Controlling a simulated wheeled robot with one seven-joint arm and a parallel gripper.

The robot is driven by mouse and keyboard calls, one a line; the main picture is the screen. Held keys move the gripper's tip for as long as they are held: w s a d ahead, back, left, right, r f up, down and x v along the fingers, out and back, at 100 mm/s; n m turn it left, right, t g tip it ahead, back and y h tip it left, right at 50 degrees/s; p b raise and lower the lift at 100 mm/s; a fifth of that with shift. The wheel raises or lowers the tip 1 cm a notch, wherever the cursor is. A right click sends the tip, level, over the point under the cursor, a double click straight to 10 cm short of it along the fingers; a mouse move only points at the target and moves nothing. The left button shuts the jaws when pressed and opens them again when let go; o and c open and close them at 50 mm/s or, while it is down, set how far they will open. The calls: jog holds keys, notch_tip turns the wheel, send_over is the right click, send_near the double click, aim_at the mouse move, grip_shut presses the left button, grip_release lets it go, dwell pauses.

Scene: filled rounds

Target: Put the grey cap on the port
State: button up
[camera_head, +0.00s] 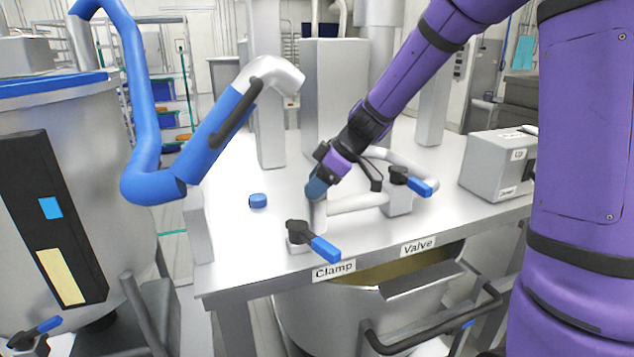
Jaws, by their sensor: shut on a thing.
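My gripper (320,180) is at the top of a short upright metal pipe, which I take to be the port (318,212), behind the Clamp label. The gripper is shut on a dark bluish-grey piece (316,188) at the pipe's mouth, which I take to be the grey cap. The fingers and wrist hide much of it, so I cannot tell whether it is seated on the pipe or just above it. A separate blue cap (258,200) lies on the table to the left, apart from the gripper.
A blue-handled clamp (315,241) stands in front of the pipe, and a blue-handled valve (409,182) stands to its right. A blue hose (150,120) with a metal elbow hangs at left. A grey box (495,165) stands at right. The metal table (245,245) is clear around the blue cap.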

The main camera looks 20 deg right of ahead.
jog(key=shift+f, duration=0.35)
dwell(0.4)
jog(key=o, duration=1)
jog(key=shift+o, duration=0.2)
jog(key=shift+r, duration=0.1)
jog(key=v, duration=1.1)
jog(key=s+r+m+t+h, duration=0.2)
jog(key=s+m+h, duration=0.4)
jog(key=s, duration=2)
jog(key=r+m, duration=0.1)
jog(key=m, duration=0.5)
jog(key=shift+d+h, duration=0.3)
jog(key=shift+d, duration=0.1)
